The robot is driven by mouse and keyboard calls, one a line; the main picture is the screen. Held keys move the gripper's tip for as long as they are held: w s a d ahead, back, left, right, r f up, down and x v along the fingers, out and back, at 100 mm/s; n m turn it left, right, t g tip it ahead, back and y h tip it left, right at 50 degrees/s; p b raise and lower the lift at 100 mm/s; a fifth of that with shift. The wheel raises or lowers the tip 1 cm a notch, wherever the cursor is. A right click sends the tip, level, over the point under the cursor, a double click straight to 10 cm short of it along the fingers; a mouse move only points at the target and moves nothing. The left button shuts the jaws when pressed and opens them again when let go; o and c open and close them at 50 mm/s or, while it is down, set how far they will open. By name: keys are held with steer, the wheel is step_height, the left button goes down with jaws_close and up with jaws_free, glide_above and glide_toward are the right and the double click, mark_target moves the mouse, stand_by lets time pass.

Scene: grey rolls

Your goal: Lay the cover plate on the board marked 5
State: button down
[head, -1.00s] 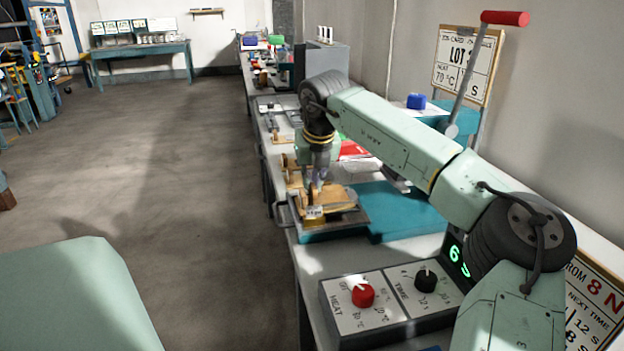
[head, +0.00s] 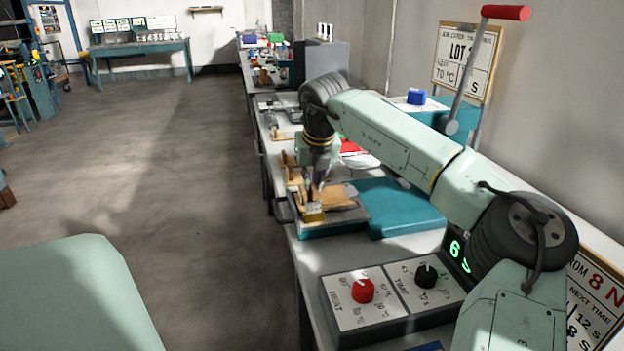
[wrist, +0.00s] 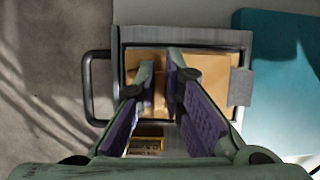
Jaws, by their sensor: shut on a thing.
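My gripper (head: 318,192) points down over a grey-rimmed tray (head: 352,218) on the bench. In the wrist view its purple-padded fingers (wrist: 160,62) are closed around a narrow brown wooden piece (wrist: 159,86), which looks like the grip of the cover plate. Tan wooden surfaces (wrist: 214,78) lie on both sides inside the tray frame. I cannot tell which belongs to the plate and which to a board beneath, or whether they touch. A yellowish block face (head: 314,213) shows at the tray's near edge. No number 5 is readable; the fingers hide part of the wood.
A teal slab (head: 405,212) adjoins the tray on the right. A control box (head: 395,300) with red and black knobs stands nearer. A red-handled lever (head: 505,15) rises behind. Wooden pieces (head: 291,165) lie farther along the bench. Open floor lies left.

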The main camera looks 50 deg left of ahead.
steer(key=shift+s+f, duration=0.1)
steer(key=shift+f, duration=0.1)
steer(key=c, duration=1.6)
jaws_free()
steer(key=shift+c, duration=0.2)
steer(key=shift+s, duration=0.1)
steer(key=v, duration=1.2)
steer(key=shift+w, duration=0.25)
steer(key=shift+s, duration=0.1)
